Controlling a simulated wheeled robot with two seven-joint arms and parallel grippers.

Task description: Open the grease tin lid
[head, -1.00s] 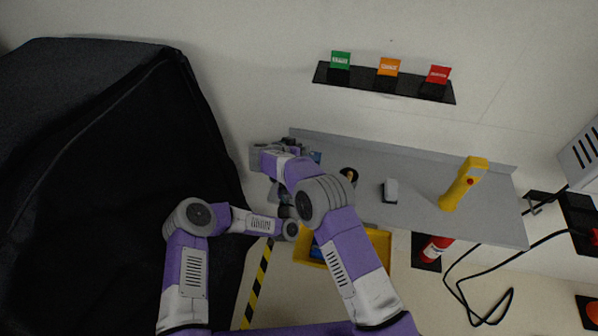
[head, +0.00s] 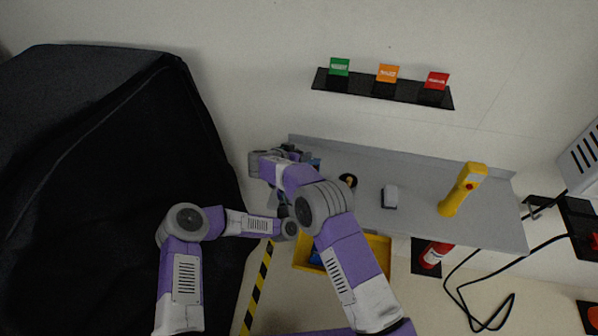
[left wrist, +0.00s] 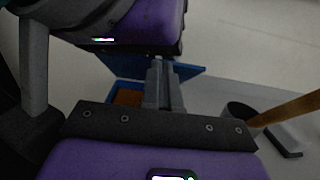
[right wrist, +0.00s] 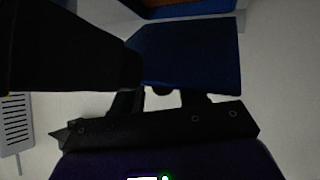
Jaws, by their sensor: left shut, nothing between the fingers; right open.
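The blue grease tin (left wrist: 110,90) shows in the left wrist view, with brown contents visible inside its rim. Its blue lid (left wrist: 190,69) stands off the opening, raised at an angle. In the right wrist view the lid (right wrist: 195,55) is a broad dark blue panel close in front of my right gripper (right wrist: 175,98), which is open. My left gripper (left wrist: 165,85) is shut and empty, in front of the tin and lid; I cannot tell whether it touches the lid. In the head view my arms hide most of the tin; only a bit of blue (head: 314,163) shows.
The grey shelf (head: 420,222) also holds a dark cup with a brown handle (head: 348,181), a grey-white block (head: 390,196) and a yellow handheld device (head: 463,189). A yellow bin (head: 376,252) is below. A black-covered cart (head: 110,190) stands at left.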

